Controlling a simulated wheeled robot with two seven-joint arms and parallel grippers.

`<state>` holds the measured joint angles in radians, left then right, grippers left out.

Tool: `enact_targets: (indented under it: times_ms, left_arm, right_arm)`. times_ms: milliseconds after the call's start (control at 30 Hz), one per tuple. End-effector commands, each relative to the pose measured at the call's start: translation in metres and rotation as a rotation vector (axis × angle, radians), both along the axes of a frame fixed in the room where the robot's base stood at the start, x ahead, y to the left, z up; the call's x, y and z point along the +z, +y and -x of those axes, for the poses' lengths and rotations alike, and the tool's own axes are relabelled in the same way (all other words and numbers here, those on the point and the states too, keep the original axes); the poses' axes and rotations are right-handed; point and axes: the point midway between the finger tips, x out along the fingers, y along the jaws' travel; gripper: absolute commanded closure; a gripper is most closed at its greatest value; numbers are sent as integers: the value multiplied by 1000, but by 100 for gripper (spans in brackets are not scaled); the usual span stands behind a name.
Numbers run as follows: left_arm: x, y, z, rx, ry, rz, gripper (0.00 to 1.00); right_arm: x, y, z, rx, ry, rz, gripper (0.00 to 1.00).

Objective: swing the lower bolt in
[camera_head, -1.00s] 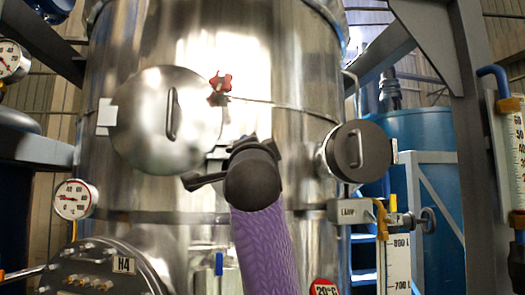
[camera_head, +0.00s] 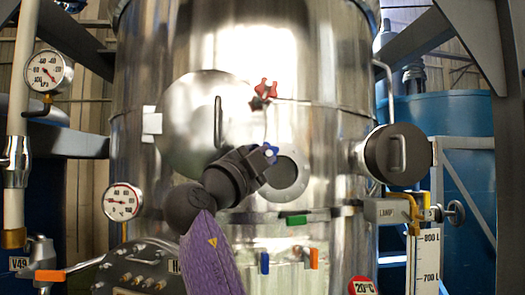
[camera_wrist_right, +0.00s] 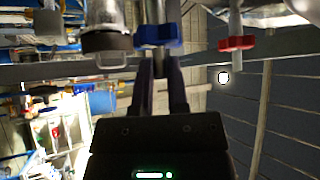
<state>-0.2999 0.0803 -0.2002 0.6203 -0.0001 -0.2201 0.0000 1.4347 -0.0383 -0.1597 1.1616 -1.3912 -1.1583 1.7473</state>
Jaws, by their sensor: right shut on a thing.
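The lower bolt with a blue star-shaped knob (camera_head: 271,153) is at the tip of my right gripper (camera_head: 256,160) in the head view. The wrist view also shows the blue knob (camera_wrist_right: 158,36) at the ends of the gripper's two fingers (camera_wrist_right: 159,70). The right gripper is shut on this bolt, and its fingers hide part of it. The upper bolt with a red knob (camera_head: 265,90) is above, beside the round steel door (camera_head: 190,110) with its bar handle. The gripper body hides the door's lower part. The left gripper is not in view.
A round flanged port (camera_head: 288,176) is in the steel vessel (camera_head: 325,60) right of the gripper. Gauges (camera_head: 122,201) and a dark hatch (camera_head: 138,272) are at the left.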

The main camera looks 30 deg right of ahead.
Motion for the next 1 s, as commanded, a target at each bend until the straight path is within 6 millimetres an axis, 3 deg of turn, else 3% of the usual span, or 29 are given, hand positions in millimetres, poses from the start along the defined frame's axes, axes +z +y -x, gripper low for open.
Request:
enact_targets:
  times_ms: [433, 467, 600, 867, 1000]
  left_arm:
    - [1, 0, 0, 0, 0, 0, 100]
    - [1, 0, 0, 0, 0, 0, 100]
    - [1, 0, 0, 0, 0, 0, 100]
    - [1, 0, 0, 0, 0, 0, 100]
    - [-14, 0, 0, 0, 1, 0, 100]
  right_arm:
    - [1, 0, 0, -8, -2, 4, 100]
    - [1, 0, 0, -8, -2, 4, 77]
    - [1, 0, 0, -9, -2, 3, 48]
    - [0, 0, 0, -8, -1, 2, 46]
    - [-11, 15, 7, -5, -4, 3, 46]
